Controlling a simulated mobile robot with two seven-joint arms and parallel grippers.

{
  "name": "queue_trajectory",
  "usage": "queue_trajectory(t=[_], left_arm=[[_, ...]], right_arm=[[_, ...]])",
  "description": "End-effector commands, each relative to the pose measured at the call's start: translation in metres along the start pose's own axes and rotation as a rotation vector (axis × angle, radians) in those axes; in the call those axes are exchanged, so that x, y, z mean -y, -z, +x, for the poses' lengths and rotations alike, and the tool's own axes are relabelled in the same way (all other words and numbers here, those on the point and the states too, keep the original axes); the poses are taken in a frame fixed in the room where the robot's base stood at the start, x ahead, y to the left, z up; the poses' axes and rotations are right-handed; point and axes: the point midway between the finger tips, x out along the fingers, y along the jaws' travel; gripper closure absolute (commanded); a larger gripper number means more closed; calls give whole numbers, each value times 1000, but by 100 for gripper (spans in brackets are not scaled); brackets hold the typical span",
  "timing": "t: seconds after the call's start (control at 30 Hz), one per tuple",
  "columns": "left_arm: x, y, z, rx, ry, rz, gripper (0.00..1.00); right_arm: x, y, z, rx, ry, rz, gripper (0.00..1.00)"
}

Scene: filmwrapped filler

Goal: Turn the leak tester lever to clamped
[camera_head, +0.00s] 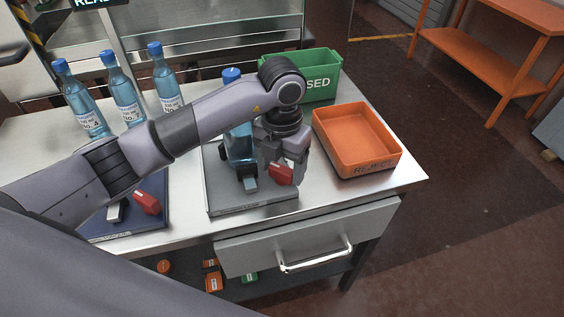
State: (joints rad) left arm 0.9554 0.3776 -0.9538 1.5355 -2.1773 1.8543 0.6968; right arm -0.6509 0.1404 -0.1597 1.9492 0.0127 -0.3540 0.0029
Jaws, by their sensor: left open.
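The leak tester is a grey plate (225,195) on the metal bench, with a blue bottle (238,145) standing in it, partly hidden behind my arm. Its red lever (281,174) shows at the plate's right side. My left gripper (279,172) points down right at the lever, its fingers open around or beside it; I cannot tell whether they touch it. A second, dark blue plate with a red lever (147,202) lies to the left, partly hidden by my arm. My right gripper is not in view.
Several blue-capped bottles (125,97) stand at the back left. A green bin (321,80) and an orange tray (357,141) stand to the right of my gripper. A drawer with a handle (317,258) is under the bench's front edge.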

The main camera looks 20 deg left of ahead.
Motion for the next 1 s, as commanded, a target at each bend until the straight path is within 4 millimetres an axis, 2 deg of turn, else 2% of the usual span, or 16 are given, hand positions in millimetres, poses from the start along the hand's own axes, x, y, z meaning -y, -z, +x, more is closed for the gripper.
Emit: queue_trajectory(t=[0.17,0.2,0.27,0.3,0.33,0.67,1.0], left_arm=[[0,0,0,0,0,1,29],[0,0,0,0,0,1,32],[0,0,0,0,0,1,52],[0,0,0,0,0,0,65],[0,0,0,0,0,0,70],[0,0,1,0,-1,33,70],[-1,-1,3,2,-4,244,70]], right_arm=[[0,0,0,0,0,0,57],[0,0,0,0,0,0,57],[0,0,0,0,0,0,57],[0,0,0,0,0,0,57],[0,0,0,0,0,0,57],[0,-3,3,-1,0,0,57],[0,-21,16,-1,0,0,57]])
